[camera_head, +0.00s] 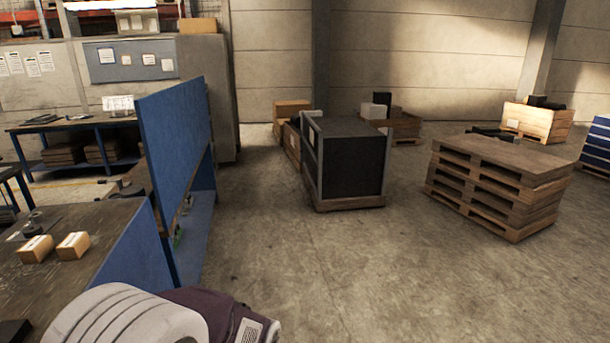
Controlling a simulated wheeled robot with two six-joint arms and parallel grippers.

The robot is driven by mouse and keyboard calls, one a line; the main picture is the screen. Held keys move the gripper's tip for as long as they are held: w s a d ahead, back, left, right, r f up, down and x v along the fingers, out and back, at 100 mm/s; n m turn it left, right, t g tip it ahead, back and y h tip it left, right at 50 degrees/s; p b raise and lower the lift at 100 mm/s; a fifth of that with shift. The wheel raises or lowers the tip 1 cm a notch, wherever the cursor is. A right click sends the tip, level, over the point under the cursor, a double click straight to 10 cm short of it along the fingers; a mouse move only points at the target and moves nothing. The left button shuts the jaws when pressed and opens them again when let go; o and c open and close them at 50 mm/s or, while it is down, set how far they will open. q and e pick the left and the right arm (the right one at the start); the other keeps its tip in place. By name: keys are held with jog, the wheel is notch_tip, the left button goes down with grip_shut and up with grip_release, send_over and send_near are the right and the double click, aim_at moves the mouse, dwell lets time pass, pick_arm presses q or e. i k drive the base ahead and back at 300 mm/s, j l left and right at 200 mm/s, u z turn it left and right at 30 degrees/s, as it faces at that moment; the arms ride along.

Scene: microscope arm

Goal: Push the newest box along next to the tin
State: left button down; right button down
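Two small cardboard boxes, one on the left (35,249) and one on the right (73,246), sit close together on the dark worktable (110,225) at the left. A narrow gap shows between them, and each has a pale label on it. I cannot tell which box is the newest. I cannot make out a tin for certain. Small dark items (31,216) lie behind the boxes, and a dark flat object (14,331) is at the lower left edge of the picture. Neither of my grippers is in view.
A blue upright panel (178,140) borders the table's right side. A black cabinet on a pallet (352,162) and stacked wooden pallets (497,180) stand on the floor. Another workbench (75,124) stands at the back left. The concrete floor (400,270) at the front right is clear.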

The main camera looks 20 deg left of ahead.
aim_at(74, 245)
jog(key=i+j+u, duration=0.2)
jog(key=i+u, duration=0.8)
jog(key=i+l+u, duration=0.1)
jog(key=i+u, duration=0.4)
jog(key=i+l+u, duration=0.3)
jog(key=u, duration=0.15)
